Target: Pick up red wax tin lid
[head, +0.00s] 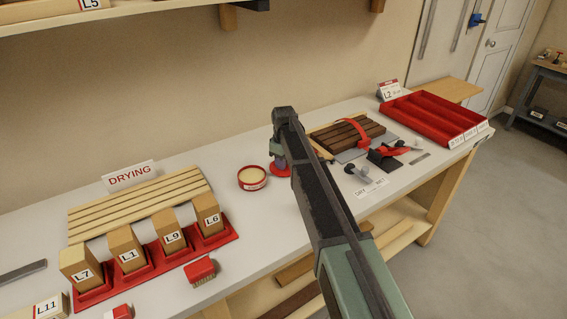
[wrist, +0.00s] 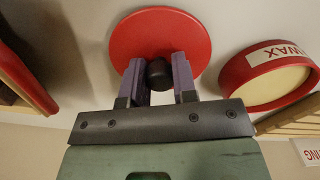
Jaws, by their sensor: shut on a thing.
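The red wax tin lid (wrist: 160,32) is a flat red disc with a dark knob in the wrist view. My gripper (wrist: 160,75) has its two purple fingers shut on that knob. In the head view the lid (head: 281,171) shows partly below my gripper (head: 279,160), with the arm covering its right side. I cannot tell whether it touches the bench or hangs just above it. The open wax tin (head: 252,179), red with pale wax inside, stands just left of the lid; it also shows in the wrist view (wrist: 270,88).
A slatted drying rack (head: 140,203) and red holder (head: 190,251) with labelled wooden blocks stand left. A red brush-like block (head: 200,271) lies in front. Right of the arm are a slatted wooden piece with a red strap (head: 350,134), small tools and a red tray (head: 432,117).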

